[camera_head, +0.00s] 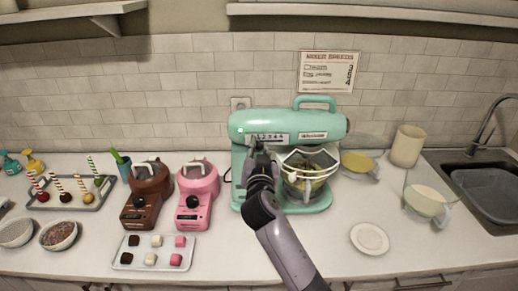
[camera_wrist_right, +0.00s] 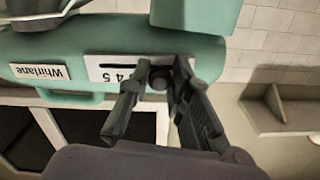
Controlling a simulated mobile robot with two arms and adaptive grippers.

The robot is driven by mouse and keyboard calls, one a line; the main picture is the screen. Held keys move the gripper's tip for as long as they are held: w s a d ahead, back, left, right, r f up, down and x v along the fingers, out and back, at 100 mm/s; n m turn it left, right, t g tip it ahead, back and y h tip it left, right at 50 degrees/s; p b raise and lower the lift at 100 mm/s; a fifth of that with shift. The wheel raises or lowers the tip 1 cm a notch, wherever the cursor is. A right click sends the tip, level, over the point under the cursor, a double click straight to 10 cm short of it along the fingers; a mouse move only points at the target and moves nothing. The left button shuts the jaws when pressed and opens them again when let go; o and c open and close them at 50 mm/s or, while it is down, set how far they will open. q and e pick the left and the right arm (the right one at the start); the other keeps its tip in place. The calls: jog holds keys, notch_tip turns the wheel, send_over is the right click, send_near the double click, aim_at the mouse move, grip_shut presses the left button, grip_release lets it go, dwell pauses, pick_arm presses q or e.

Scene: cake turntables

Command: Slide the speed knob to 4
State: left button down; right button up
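The mint-green stand mixer (camera_head: 238,122) stands on the counter at the middle of the head view. Its white speed scale (camera_head: 283,136) is on the side of the mixer head; it also shows upside down in the right wrist view (camera_wrist_right: 97,72). My right gripper (camera_head: 263,148) is at the scale. In the wrist view the dark round speed knob (camera_wrist_right: 158,82) sits between the two fingertips (camera_wrist_right: 160,66) and fills nearly all of the gap. The fingers cover part of the scale, so I cannot read the exact number at the knob. My left gripper is not in view.
A mixing bowl (camera_head: 304,187) with a clear guard sits under the mixer head. Brown (camera_head: 150,190) and pink (camera_head: 197,180) appliances stand left of it. A saucer (camera_head: 369,238) and glass bowls are at the right. A speed chart (camera_head: 328,71) hangs above. The front counter is mostly clear.

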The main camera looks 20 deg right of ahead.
aim_at(274, 140)
grip_shut()
dwell(0.3)
jog(key=shift+s+d, duration=0.2)
jog(key=shift+d, duration=0.55)
jog(key=shift+s+d, duration=0.25)
jog(key=shift+d, duration=0.5)
jog(key=shift+s+d, duration=0.2)
jog(key=shift+d, duration=0.55)
jog(key=o, duration=0.6)
grip_release()
jog(key=shift+a, duration=0.15)
jog(key=v, duration=1.2)
